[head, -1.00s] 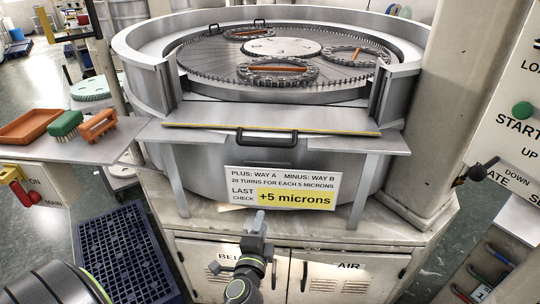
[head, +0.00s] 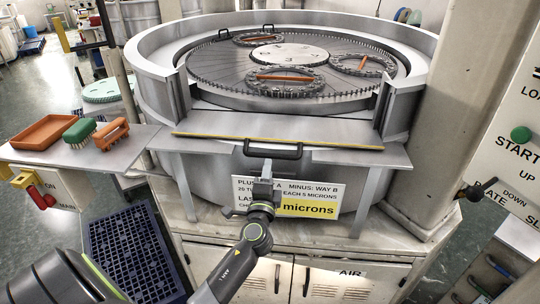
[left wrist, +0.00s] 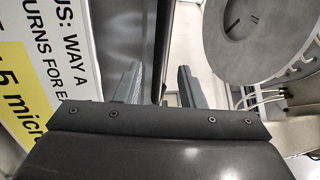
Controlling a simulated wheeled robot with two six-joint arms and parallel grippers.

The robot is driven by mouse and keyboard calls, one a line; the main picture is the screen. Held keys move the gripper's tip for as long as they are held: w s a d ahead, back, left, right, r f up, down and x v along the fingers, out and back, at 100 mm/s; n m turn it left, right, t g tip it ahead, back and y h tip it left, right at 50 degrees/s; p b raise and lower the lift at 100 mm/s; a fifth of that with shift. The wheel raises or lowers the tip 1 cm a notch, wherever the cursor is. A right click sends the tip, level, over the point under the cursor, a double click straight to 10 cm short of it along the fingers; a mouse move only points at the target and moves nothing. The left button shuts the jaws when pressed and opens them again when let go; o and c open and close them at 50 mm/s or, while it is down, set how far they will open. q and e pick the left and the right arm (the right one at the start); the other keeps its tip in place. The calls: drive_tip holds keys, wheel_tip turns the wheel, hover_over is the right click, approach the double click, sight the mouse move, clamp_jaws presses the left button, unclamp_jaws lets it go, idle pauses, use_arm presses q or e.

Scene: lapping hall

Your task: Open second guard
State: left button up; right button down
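The guard panel (head: 225,124), a grey flap with a yellow front edge, lies flat across the front opening of the round lapping machine. Its black handle (head: 272,152) hangs at the front edge. My left gripper (head: 264,170) is just below the handle, in front of the white and yellow sign (head: 310,209), and covers part of it. In the left wrist view my left gripper (left wrist: 157,87) has its two fingers apart. A dark bar (left wrist: 162,45) shows between and beyond them, probably the handle; I see no grip on it. My right gripper is out of view.
The lapping plate (head: 215,65) carries several toothed rings behind the guard. A side shelf (head: 60,153) at left holds an orange tray and two brushes. A pillar (head: 455,110) and a control panel (head: 515,145) stand at right. A blue grating (head: 125,250) lies on the floor.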

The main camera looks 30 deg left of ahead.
use_arm(q)
drive_tip(key=shift+p+x, duration=0.4)
drive_tip(key=shift+x, duration=2.2)
drive_tip(key=shift+c, duration=0.4)
clamp_jaws()
